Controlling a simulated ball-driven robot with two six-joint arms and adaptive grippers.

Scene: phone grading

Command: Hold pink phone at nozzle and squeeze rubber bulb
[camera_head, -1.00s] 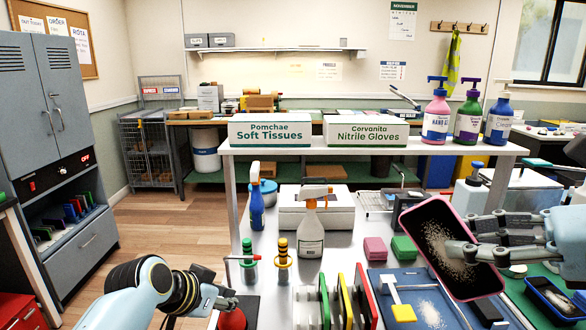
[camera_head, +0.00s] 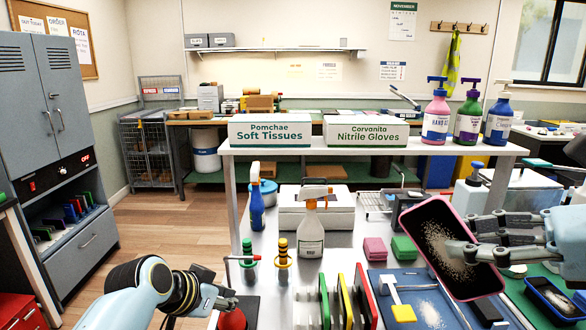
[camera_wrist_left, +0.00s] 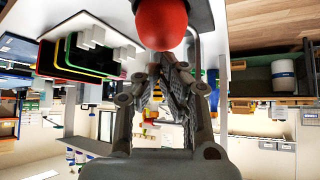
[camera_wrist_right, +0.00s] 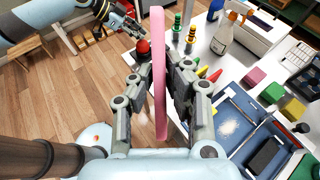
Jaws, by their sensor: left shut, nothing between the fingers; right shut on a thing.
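The pink phone (camera_head: 425,220) is held tilted in the air at the right of the head view, with pale dust across its dark screen. My right gripper (camera_head: 458,251) is shut on it; the right wrist view shows the phone (camera_wrist_right: 159,50) edge-on between the fingers. The red rubber bulb (camera_head: 233,319) sits at the bottom of the head view, partly hidden by my left gripper (camera_head: 215,297). The left wrist view shows the bulb (camera_wrist_left: 165,24) just beyond the shut, empty left fingertips. A thin red-tipped rod (camera_head: 238,257), possibly the nozzle, is above the bulb.
A white spray bottle (camera_head: 310,232) and a blue one (camera_head: 257,208) stand on the table. Coloured upright panels (camera_head: 345,308) stand at the front centre. A blue tray (camera_head: 428,308) with a white scraper-like tool lies below the phone. Pink (camera_head: 375,248) and green blocks are behind it.

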